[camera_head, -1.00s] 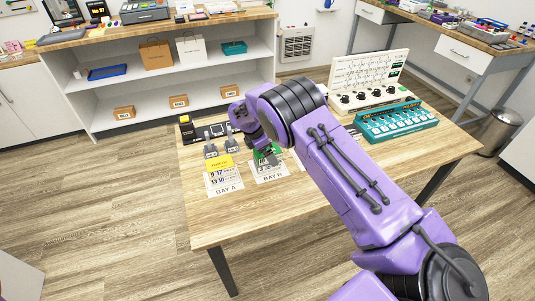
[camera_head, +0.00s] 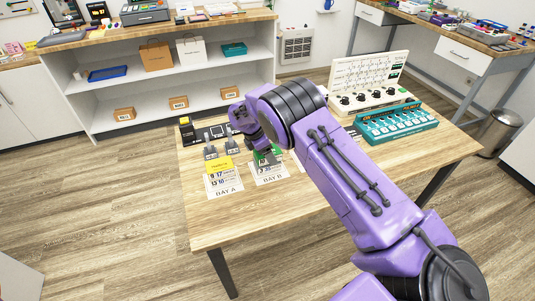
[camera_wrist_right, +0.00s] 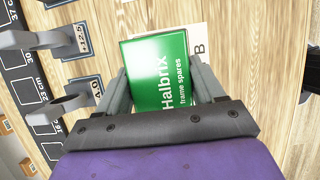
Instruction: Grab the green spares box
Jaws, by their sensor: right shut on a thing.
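The green spares box (camera_wrist_right: 160,75), with white lettering "Halbrix frame spares", lies between the two grey fingers of my right gripper (camera_wrist_right: 165,84) in the right wrist view. The fingers are shut on its two sides. A pale card marked "B" (camera_wrist_right: 199,48) shows beyond the box. In the head view only a little of the green box (camera_head: 268,155) shows, at the far edge of the BAY B card (camera_head: 270,174); my right gripper (camera_head: 262,145) and forearm hide the rest. I cannot tell whether the box touches the table. My left gripper is not in view.
A yellow box (camera_head: 217,164) sits on the BAY A card (camera_head: 224,184), left of the green box. Two grey stands (camera_head: 210,151) are just behind. A teal tray (camera_head: 398,122) and control panel (camera_head: 370,82) stand at the right. The table front (camera_head: 240,220) is clear.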

